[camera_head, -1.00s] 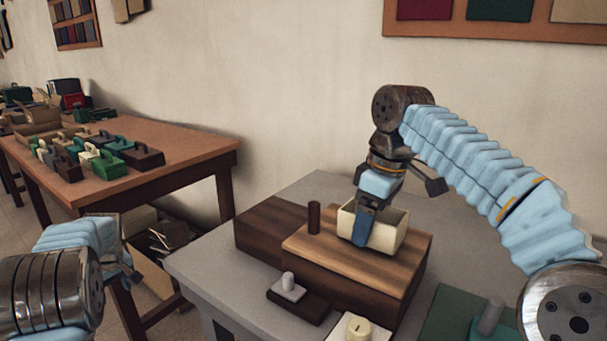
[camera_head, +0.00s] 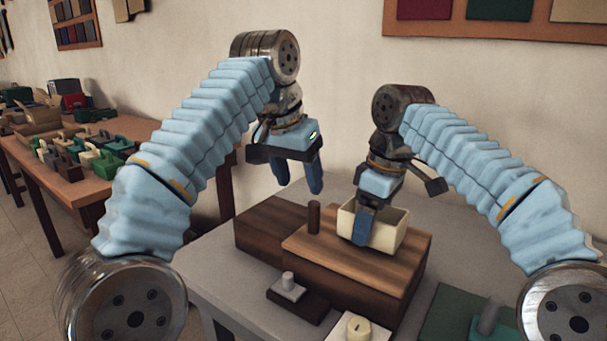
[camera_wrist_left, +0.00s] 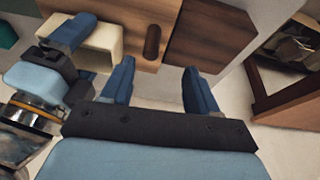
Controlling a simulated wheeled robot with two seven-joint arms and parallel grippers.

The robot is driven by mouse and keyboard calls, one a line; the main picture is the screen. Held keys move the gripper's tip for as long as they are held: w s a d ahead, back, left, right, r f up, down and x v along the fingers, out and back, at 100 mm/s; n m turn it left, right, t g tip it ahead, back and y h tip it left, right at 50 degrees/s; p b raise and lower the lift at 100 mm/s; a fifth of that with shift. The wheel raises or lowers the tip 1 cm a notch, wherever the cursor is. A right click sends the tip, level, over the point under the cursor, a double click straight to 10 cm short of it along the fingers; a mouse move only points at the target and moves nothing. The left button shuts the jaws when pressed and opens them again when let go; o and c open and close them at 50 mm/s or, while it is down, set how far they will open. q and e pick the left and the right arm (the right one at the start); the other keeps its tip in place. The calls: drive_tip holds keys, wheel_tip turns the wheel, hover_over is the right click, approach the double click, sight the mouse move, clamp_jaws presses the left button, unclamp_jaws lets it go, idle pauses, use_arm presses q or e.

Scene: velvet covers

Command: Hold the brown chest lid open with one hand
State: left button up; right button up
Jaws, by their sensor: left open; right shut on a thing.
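The brown chest (camera_head: 350,285) stands on the grey table, with a lighter wood top lying flat and a dark upright peg (camera_head: 314,217) on it. A darker brown block (camera_head: 268,228) adjoins it at the left; I cannot tell whether it is part of the chest. My right gripper (camera_head: 366,218) is shut on the wall of an open cream box (camera_head: 389,238), at or just above the wood top. My left gripper (camera_head: 298,184) is open and empty, above and behind the dark block. In the left wrist view its fingers (camera_wrist_left: 157,78) are apart, near the peg (camera_wrist_left: 152,41).
Small lids with knobs lie in front: a dark one (camera_head: 299,303), a white one (camera_head: 343,330) and a green one (camera_head: 455,318). The grey table (camera_head: 222,275) has free room at the left. A side table (camera_head: 180,143) at the left holds several small knobbed lids.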

sight(310, 204)
use_arm(q)
drive_tip(key=shift+m, duration=0.4)
drive_tip(key=x, duration=0.6)
drive_tip(key=d+x, duration=0.1)
drive_tip(key=x, duration=0.2)
drive_tip(key=shift+s+d+f, duration=0.15)
drive_tip(key=shift+s+f, duration=0.05)
clamp_jaws()
drive_tip(key=shift+w, duration=0.1)
